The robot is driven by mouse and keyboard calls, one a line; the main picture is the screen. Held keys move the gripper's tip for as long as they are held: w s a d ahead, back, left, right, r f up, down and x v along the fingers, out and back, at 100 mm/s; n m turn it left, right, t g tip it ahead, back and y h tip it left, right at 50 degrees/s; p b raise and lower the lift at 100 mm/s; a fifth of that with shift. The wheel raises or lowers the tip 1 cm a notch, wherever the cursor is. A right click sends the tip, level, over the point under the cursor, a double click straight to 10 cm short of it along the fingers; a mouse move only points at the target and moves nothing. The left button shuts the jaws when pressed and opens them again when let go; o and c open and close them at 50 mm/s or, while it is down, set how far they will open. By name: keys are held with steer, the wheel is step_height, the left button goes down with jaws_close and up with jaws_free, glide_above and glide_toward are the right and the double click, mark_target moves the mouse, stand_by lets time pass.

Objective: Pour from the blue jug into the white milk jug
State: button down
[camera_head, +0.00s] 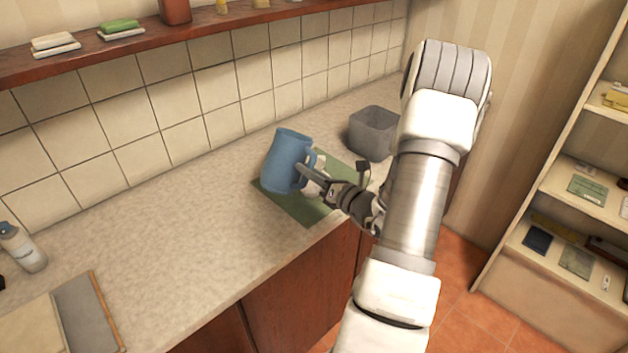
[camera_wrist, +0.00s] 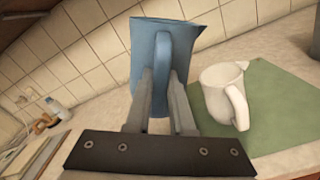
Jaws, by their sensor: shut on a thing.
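The blue jug (camera_head: 284,161) is over the left part of a green mat in the head view, slightly tilted. My gripper (camera_head: 303,172) is shut on its handle. In the wrist view the blue jug (camera_wrist: 176,52) stands between my gripper's fingers (camera_wrist: 160,92), with its spout toward the upper right. The white milk jug (camera_wrist: 224,92) stands upright on the green mat (camera_wrist: 285,100), to the right of the blue jug. In the head view the white milk jug (camera_head: 318,163) is mostly hidden behind the blue jug and my gripper. The insides of both jugs are hidden.
A grey square container (camera_head: 372,133) stands on the counter behind the mat. A bottle (camera_head: 22,248) and flat boards (camera_head: 70,318) are at the far left. The counter between them and the mat is clear. A tiled wall and a wooden shelf (camera_head: 200,24) run behind.

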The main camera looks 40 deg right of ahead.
steer(key=shift+a+r+m+p, duration=0.1)
steer(key=shift+m+p, duration=0.9)
steer(key=shift+p, duration=0.05)
stand_by(2.7)
steer(key=shift+w+f+m+p, duration=0.1)
steer(key=shift+f+m+p, duration=0.1)
steer(key=shift+m+p, duration=0.25)
stand_by(2.9)
steer(key=shift+r, duration=0.15)
stand_by(0.5)
